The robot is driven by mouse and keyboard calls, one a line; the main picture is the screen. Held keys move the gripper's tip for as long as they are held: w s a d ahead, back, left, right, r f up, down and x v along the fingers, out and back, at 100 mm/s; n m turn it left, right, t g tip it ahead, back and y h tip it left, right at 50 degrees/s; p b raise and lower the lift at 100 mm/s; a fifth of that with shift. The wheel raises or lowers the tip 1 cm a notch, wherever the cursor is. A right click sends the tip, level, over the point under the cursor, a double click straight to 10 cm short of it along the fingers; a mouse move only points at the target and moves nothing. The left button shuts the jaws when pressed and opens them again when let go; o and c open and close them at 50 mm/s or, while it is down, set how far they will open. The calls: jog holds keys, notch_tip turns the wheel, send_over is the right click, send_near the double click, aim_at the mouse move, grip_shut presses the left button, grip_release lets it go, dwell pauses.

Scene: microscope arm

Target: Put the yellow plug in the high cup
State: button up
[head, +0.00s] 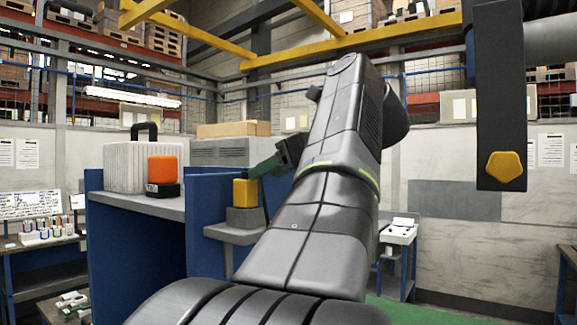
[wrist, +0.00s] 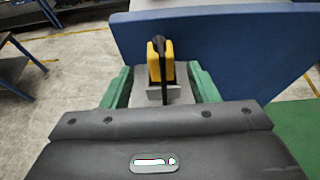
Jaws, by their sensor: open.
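The yellow plug (head: 245,193) stands upright in a grey block-like cup (head: 245,217) on the lower grey shelf. In the wrist view the plug (wrist: 155,66) shows between my green fingers, with a dark upright strip in front of it. My gripper (head: 268,166) is open, close to the plug and slightly above and right of it in the head view. In the wrist view my gripper (wrist: 161,84) has a finger on each side of the plug, with gaps; I cannot tell whether it touches. I cannot tell for sure which holder is the high cup.
An orange block (head: 162,169) sits on a black base (head: 163,190) on the higher shelf (head: 140,203), left of the plug. A white ribbed case (head: 128,167) stands behind it. A blue panel (wrist: 225,45) rises beside the lower shelf. Green floor (head: 395,309) lies right.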

jog(key=shift+v, duration=1.4)
dwell(0.4)
